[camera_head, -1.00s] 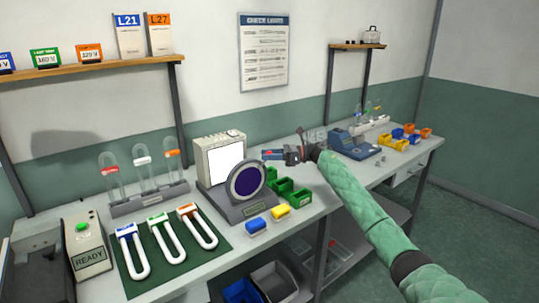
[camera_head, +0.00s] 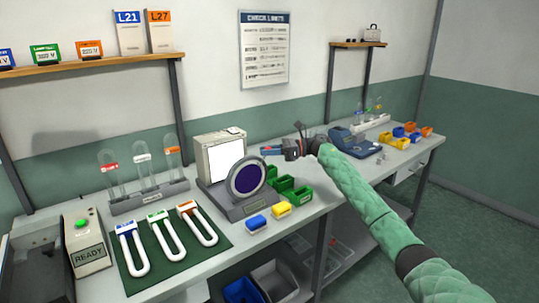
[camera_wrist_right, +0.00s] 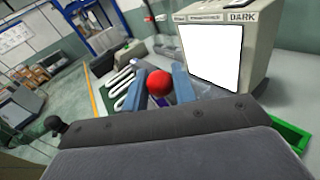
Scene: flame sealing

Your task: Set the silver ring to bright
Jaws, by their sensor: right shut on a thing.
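The silver ring (camera_head: 247,180) stands upright around a dark purple disc, on a grey stand on the bench. My right gripper (camera_head: 268,151) is just behind and to the right of the ring's top in the head view. In the right wrist view its two blue fingers (camera_wrist_right: 160,88) are closed on a red ball (camera_wrist_right: 159,85). Whether the ball is joined to the ring cannot be told. Behind the ring stands a beige box with a lit white screen (camera_head: 224,159). The wrist view shows the word DARK on the box's upper edge (camera_wrist_right: 241,17). My left gripper is not in view.
Green bins (camera_head: 290,187) stand right of the ring, with blue and yellow blocks (camera_head: 257,222) in front. A green mat (camera_head: 187,260) with white U-shaped tubes lies to the left. A tube rack (camera_head: 150,197) stands behind the mat. A blue device (camera_head: 354,142) is at the right.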

